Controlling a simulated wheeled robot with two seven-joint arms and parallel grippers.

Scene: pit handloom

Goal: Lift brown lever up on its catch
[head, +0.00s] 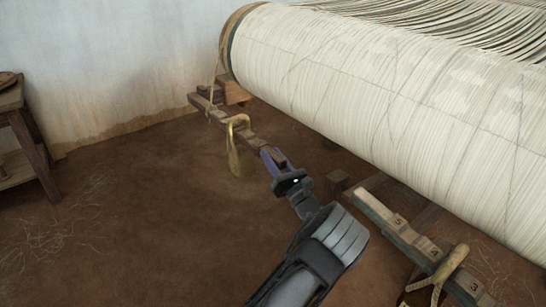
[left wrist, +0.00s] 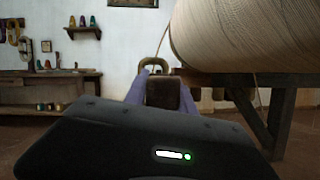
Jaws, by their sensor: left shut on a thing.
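The brown lever (head: 250,139) is a dark wooden bar running from below the left end of the white warp roll toward me. My left gripper (head: 273,160) is shut on its near end, with purple fingers on both sides. In the left wrist view the lever's end (left wrist: 163,93) sits between the fingers. A brass-coloured hooked weight (head: 239,150) hangs over the lever just beyond my gripper; its loop (left wrist: 153,63) shows above the lever in the left wrist view. I cannot make out the catch clearly. My right gripper is not in view.
The large warp roll (head: 370,95) fills the upper right. A numbered wooden rail (head: 405,235) with a roped peg (head: 450,262) lies at lower right. A wooden table (head: 22,130) stands at far left. The earth floor (head: 130,220) left of my arm is open.

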